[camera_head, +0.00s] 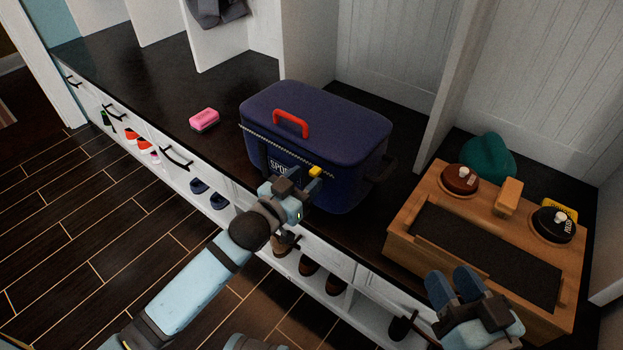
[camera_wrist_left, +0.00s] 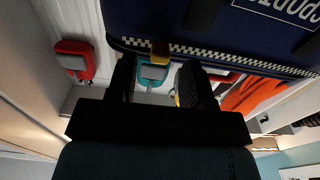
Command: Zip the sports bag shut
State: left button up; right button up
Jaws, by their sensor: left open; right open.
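The navy sports bag (camera_head: 335,112) stands upright on the dark bench, with a red handle on its lid. A pale zip line (camera_head: 270,143) runs along its upper front edge, with a yellow pull tab (camera_head: 315,172) near the front right corner. My left gripper (camera_head: 298,184) is open, close to the front of the bag beside the tab. In the left wrist view the yellow tab (camera_wrist_left: 160,49) shows between and just beyond the finger ends; contact cannot be told. My right gripper (camera_head: 453,287) is open and empty in front of the wooden box.
A wooden box (camera_head: 408,218) with brushes and round tins stands right of the bag, a teal item (camera_head: 487,157) behind it. A pink block (camera_head: 204,120) lies left of the bag. Shoes fill cubbies below.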

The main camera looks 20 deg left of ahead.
aim_at(244, 126)
pick_arm(q)
jog(key=shift+x, duration=1.3)
pick_arm(e)
jog(key=shift+f+g, duration=0.3)
jog(key=shift+f, duration=0.3)
